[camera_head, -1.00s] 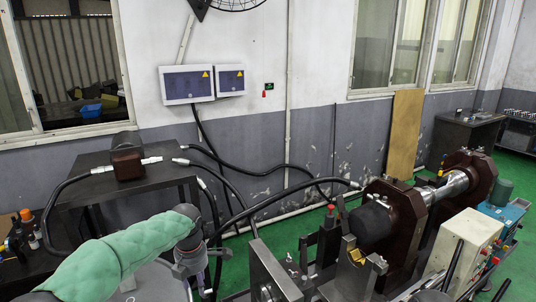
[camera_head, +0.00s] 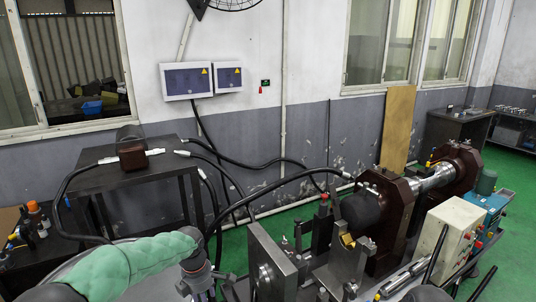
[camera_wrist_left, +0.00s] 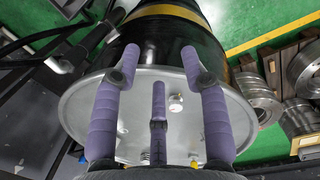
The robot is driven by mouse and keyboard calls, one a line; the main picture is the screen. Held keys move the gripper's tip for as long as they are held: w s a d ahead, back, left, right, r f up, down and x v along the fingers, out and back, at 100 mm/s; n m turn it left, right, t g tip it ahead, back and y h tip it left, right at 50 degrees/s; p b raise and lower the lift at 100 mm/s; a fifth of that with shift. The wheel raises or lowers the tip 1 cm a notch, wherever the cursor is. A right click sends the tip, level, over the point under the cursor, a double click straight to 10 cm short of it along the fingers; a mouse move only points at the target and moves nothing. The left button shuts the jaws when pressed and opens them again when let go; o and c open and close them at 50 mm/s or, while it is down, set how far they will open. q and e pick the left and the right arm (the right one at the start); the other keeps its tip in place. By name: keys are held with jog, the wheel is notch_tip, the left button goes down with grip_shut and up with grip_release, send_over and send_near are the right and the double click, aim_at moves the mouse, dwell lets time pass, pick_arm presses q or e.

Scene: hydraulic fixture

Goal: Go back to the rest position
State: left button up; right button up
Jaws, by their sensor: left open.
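The left fingers are hard to make out there. The gripper is beside the dark hydraulic fixture (camera_head: 398,212), left of its front metal plate (camera_head: 268,262), and looks apart from it.
A dark table (camera_head: 165,165) at the back left carries a brown pump unit (camera_head: 132,156). Black hoses (camera_head: 262,205) run between table and fixture. A white control box (camera_head: 448,228) stands at the right. Metal rings (camera_wrist_left: 300,65) lie at the right of the wrist view.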

pick_arm(q)
jog(key=s+d+f+m+h, duration=0.1)
jog(key=s+d+f+m, duration=0.15)
jog(key=f, duration=0.45)
jog(key=s+d+f+m+h, duration=0.1)
jog(key=s+d+f+m, duration=0.1)
jog(key=s+f+m, duration=0.35)
jog(key=s+d+f+m+h, duration=0.1)
jog(key=d+f+m, duration=0.1)
jog(key=f, duration=0.7)
jog(key=s+d+f+m, duration=0.1)
jog(key=s+f+m, duration=0.4)
jog(key=s, duration=0.4)
jog(key=s+d+f+m, duration=0.1)
jog(key=s+f+m, duration=0.3)
jog(key=s, duration=0.5)
jog(key=shift+d+f+m+h, duration=0.15)
jog(key=shift+f+m+h, duration=0.2)
jog(key=shift+m, duration=0.25)
